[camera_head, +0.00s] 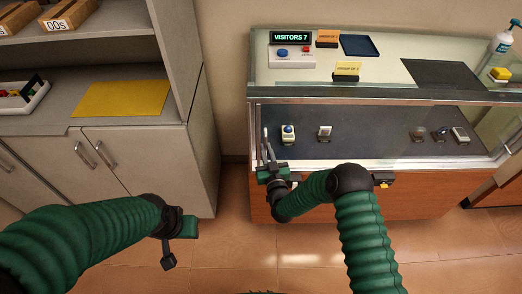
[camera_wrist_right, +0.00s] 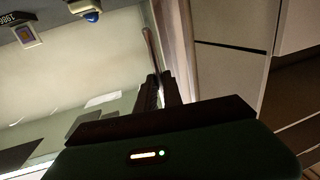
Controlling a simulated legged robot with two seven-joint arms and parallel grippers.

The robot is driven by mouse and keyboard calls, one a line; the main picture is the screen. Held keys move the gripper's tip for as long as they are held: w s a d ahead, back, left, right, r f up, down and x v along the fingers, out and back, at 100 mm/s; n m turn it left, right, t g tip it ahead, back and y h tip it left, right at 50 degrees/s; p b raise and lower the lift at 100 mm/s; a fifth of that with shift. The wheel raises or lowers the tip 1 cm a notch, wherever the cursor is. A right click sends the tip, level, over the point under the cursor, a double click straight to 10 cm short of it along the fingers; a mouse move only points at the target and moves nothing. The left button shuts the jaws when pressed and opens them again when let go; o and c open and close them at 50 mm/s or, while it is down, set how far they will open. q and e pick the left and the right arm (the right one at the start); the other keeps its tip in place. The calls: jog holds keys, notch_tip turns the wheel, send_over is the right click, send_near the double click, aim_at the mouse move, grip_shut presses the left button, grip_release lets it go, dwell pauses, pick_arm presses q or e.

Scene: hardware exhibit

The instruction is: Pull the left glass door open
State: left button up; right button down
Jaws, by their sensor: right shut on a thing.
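The left glass door (camera_head: 355,145) is part of the front of the display case (camera_head: 400,205); its clear pane is hard to make out, and it looks closed or nearly so. Its upright metal handle (camera_head: 264,142) stands at the case's left end and shows in the right wrist view as a thin bar (camera_wrist_right: 150,48). My right gripper (camera_head: 268,160) is shut on this handle; its dark fingers close around the bar in the wrist view (camera_wrist_right: 163,90). My left gripper (camera_head: 174,248) hangs over the floor, apart from the case; its finger opening is unclear.
Inside the case several small exhibits (camera_head: 288,134) stand on a dark shelf. On top are a visitor counter (camera_head: 291,50), a blue tray (camera_head: 360,45) and a spray bottle (camera_head: 502,38). A grey cabinet (camera_head: 150,165) stands left. The floor (camera_head: 240,255) before the case is clear.

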jog(key=d, duration=0.6)
jog(key=d+b, duration=0.1)
jog(key=d, duration=0.6)
jog(key=d+b, duration=0.1)
jog(key=d, duration=0.5)
jog(key=shift+s+d+f, duration=0.1)
jog(key=shift+d+f, duration=0.25)
jog(key=shift+f, duration=0.05)
jog(key=b, duration=0.7)
send_near(377, 141)
jog(key=w, duration=0.2)
jog(key=w+a, duration=0.1)
jog(key=w, duration=0.1)
jog(key=shift+w+a, duration=0.15)
jog(key=shift+w, duration=0.2)
jog(key=c, duration=1.5)
grip_release()
jog(key=shift+w+r, duration=0.1)
jog(key=shift+r, duration=0.1)
